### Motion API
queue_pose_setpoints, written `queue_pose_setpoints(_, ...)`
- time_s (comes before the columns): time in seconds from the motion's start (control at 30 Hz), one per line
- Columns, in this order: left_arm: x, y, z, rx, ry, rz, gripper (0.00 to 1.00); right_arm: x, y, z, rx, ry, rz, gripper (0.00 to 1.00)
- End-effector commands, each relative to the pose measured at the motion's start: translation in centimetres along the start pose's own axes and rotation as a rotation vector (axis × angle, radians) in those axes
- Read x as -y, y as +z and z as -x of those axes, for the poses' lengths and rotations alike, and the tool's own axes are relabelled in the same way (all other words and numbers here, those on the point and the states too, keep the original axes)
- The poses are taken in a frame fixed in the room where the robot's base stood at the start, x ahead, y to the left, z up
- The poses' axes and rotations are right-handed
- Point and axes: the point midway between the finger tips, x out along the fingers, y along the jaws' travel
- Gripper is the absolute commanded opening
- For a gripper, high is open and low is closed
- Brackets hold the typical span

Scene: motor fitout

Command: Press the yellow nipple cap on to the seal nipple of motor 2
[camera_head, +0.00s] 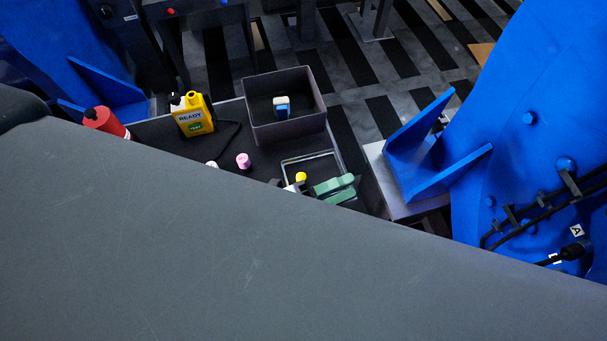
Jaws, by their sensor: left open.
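A small yellow cap (300,177) shows at the near side of a clear-walled tray (312,156) on the dark bench top. What looks like the tip of my left gripper (286,186) pokes out beside it, just left of and below the cap. The gripper is open; most of it is hidden behind a large grey surface, and I cannot tell whether it touches the cap. Large blue motor housings stand at the right (535,110) and at the left (62,45). I cannot tell which is motor 2, and no seal nipple can be made out. My right gripper is not in view.
A dark open bin (290,137) holds a white and blue item (282,107). A yellow READY container (193,115), a red bottle (106,122), a pink cap (243,160) and a green object (335,188) are on the bench. The grey surface blocks the lower view.

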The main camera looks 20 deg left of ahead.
Motion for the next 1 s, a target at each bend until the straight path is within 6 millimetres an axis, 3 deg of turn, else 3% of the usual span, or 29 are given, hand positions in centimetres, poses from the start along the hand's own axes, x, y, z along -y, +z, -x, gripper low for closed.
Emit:
queue_pose_setpoints(0.1,-0.6,-3.1,-2.7,-0.302,-0.036,-0.371,0.44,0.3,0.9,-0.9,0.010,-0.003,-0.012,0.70)
queue_pose_setpoints(0.2,-2.0,-5.3,-3.4,-0.558,-0.062,-0.678,0.44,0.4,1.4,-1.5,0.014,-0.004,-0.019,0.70)
queue_pose_setpoints(0.37,-6.4,-5.9,-2.6,-0.981,-0.073,-1.146,0.44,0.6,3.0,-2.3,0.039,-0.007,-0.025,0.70)
queue_pose_setpoints(0.47,-9.4,-3.6,-1.4,-1.257,-0.049,-1.414,0.44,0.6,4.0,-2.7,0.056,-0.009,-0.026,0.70)
queue_pose_setpoints(0.63,-12.7,4.2,1.0,-1.733,0.072,-1.777,0.44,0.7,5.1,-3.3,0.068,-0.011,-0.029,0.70)
queue_pose_setpoints(0.8,-12.2,12.4,2.5,-2.109,0.256,-1.954,0.44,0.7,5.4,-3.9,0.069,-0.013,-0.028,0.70)
queue_pose_setpoints(0.9,-11.2,15.4,3.0,-2.245,0.346,-1.990,0.44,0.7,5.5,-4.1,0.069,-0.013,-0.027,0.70)
queue_pose_setpoints(1.0,-10.5,17.0,3.3,-2.314,0.397,-2.002,0.44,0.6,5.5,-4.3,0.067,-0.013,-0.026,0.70)
